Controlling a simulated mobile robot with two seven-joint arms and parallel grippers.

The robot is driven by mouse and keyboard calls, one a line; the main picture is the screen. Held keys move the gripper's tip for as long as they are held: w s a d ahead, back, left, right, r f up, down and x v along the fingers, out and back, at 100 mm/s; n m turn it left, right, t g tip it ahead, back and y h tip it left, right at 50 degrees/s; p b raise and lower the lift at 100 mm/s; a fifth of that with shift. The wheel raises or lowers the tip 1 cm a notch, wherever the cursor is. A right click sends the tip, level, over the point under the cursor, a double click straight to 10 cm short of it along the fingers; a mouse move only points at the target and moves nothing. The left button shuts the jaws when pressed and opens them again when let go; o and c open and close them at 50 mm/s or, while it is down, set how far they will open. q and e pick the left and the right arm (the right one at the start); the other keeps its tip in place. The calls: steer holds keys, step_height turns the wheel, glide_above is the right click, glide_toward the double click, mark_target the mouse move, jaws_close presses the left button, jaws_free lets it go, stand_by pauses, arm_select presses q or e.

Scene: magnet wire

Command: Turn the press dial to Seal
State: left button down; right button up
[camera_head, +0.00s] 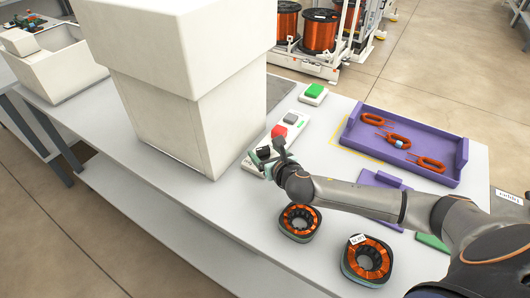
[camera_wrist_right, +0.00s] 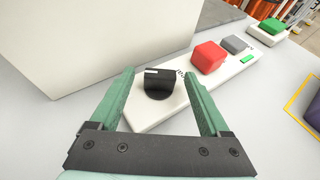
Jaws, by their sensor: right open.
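The press dial (camera_wrist_right: 158,84) is a black knob with a pale mark on its top, on the near end of a white control panel (camera_wrist_right: 155,114) beside the press (camera_head: 185,70). Lettering beside the dial is partly hidden and I cannot read it. My right gripper (camera_wrist_right: 160,90) is open, with one green finger on each side of the dial; I cannot tell whether they touch it. In the head view my right gripper (camera_head: 266,160) covers most of the dial. My left gripper is not in view.
A red button (camera_wrist_right: 208,57) and a grey button (camera_wrist_right: 233,44) sit farther along the panel. A green button box (camera_head: 313,93) stands behind. A purple tray (camera_head: 350,146) with several copper coils lies right. Two wound rings (camera_head: 299,222) (camera_head: 367,260) lie in front.

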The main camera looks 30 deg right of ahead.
steer(key=shift+w+f, duration=0.15)
steer(key=shift+w, duration=0.1)
steer(key=shift+c, duration=0.3)
jaws_close()
